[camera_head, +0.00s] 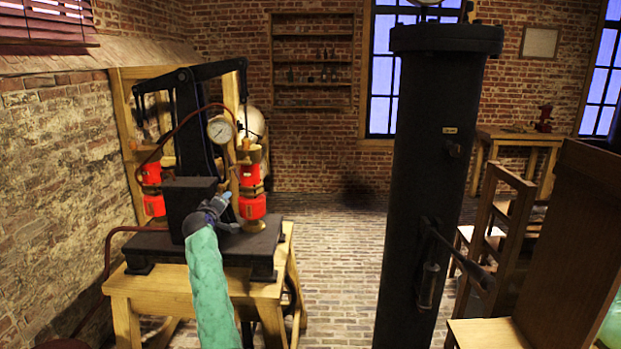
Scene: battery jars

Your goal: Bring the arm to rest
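My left arm, teal, reaches up from the bottom edge to a black pump machine. Its dark gripper (222,210) is in front of the machine's black block (186,205), close to the red cylinder (252,195) on the right. The gripper is small and dark here, so I cannot tell whether its fingers are open or hold anything. A pale teal part at the lower right edge looks like my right arm, partly behind a wooden chair; its gripper does not show.
The pump machine stands on a wooden table (160,288), with a round gauge (220,130) and another red cylinder (153,190). A tall black column (432,180) with a side lever (455,250) stands right of centre. Wooden chairs (590,240) crowd the right. Brick floor (340,250) is clear between.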

